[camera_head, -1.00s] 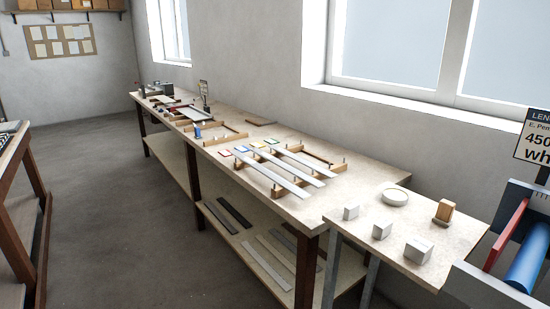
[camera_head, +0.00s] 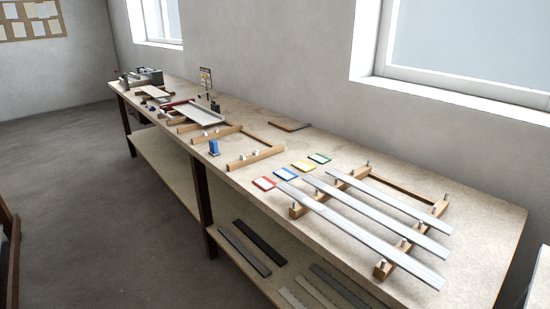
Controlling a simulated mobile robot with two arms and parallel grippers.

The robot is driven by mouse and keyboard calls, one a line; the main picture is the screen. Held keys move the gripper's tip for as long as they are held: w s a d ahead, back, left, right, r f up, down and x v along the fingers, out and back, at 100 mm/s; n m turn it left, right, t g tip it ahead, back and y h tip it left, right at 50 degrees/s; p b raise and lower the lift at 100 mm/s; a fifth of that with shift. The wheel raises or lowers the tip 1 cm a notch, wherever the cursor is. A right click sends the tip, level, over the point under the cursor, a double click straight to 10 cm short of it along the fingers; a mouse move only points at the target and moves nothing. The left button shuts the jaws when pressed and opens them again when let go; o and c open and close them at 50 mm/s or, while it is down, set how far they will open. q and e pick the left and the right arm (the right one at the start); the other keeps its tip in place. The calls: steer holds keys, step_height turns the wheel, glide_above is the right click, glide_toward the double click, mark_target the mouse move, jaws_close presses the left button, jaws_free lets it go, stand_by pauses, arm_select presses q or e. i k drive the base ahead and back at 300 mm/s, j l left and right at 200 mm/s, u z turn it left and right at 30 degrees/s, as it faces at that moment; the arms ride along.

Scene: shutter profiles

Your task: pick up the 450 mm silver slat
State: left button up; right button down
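Three long pale grey slats lie side by side across a wooden rack on the bench: a front slat (camera_head: 360,232), a middle slat (camera_head: 376,216) and a back slat (camera_head: 401,200). Their lengths cannot be read, so I cannot tell which is the 450 mm silver one. The rack's rail (camera_head: 396,256) has small upright pegs between the slats. More slats lie on the lower shelf: dark ones (camera_head: 258,241) and grey ones (camera_head: 341,287), partly cut off by the lower edge. Neither of my grippers is in view.
Red (camera_head: 263,183), blue (camera_head: 287,174), yellow (camera_head: 303,166) and green (camera_head: 319,158) cards lie by the slats' far ends. An empty wooden frame (camera_head: 256,157), a blue object (camera_head: 214,147) and a tray of parts stand farther along the bench (camera_head: 480,215). Floor (camera_head: 110,210) is clear at left.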

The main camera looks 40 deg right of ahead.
mark_target(448, 229)
steer(key=i+z, duration=0.15)
steer(key=i, duration=0.4)
steer(key=i+z, duration=0.15)
steer(key=i, duration=0.35)
steer(key=i+j+z, duration=0.15)
steer(key=i, duration=0.4)
steer(key=i+j+z, duration=0.15)
steer(key=i, duration=0.35)
steer(key=z, duration=0.45)
steer(key=i+z, duration=0.15)
steer(key=z, duration=0.25)
steer(key=j+z, duration=0.1)
steer(key=z, duration=0.35)
steer(key=i+j+z, duration=0.1)
steer(key=z, duration=0.35)
steer(key=j+z, duration=0.1)
steer(key=z, duration=0.3)
